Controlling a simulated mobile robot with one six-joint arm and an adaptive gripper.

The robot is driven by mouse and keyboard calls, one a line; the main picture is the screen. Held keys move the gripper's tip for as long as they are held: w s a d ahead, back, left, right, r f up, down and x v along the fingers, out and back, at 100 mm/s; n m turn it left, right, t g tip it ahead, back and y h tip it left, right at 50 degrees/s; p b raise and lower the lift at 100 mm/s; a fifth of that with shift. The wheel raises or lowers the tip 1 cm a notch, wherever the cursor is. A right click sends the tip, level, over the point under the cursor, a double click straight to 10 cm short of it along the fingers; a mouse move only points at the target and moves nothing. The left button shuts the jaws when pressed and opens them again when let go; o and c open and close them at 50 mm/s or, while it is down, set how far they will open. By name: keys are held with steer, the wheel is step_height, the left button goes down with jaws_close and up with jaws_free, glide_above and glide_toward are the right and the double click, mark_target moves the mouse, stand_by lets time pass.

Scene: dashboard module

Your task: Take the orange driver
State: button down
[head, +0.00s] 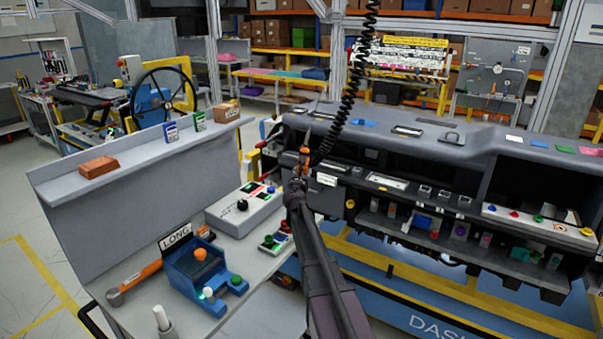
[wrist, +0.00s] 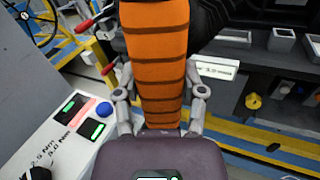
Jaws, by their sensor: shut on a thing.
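The orange driver (head: 305,157) hangs upright at the lower end of a black coiled cord (head: 345,95) in the head view. In the wrist view its orange body (wrist: 157,50) with dark bands stands between the two grey fingers. My gripper (head: 297,184) is shut on the driver, with a finger against each side; it also shows in the wrist view (wrist: 161,97). The driver's lower end is hidden behind the gripper's palm in the wrist view.
A grey control box (head: 243,207) with lit displays sits on the bench left of my gripper. The dark dashboard module (head: 420,140) stands close on the right. A blue holder (head: 205,280) and an orange-handled wrench (head: 135,280) lie on the bench's near part.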

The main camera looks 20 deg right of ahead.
mark_target(305, 149)
steer(key=shift+s+d+r+p, duration=0.1)
steer(key=shift+d+r+p, duration=0.05)
steer(key=shift+r+p, duration=1.35)
steer(key=shift+w+d+r+p, duration=0.1)
steer(key=shift+d+r+p, duration=0.05)
steer(key=shift+r+p, duration=1.4)
steer(key=shift+s+d+r+p, duration=0.1)
steer(key=shift+d+r+p, duration=0.05)
steer(key=shift+r+p, duration=1.35)
steer(key=v, duration=1.4)
steer(key=shift+r, duration=0.15)
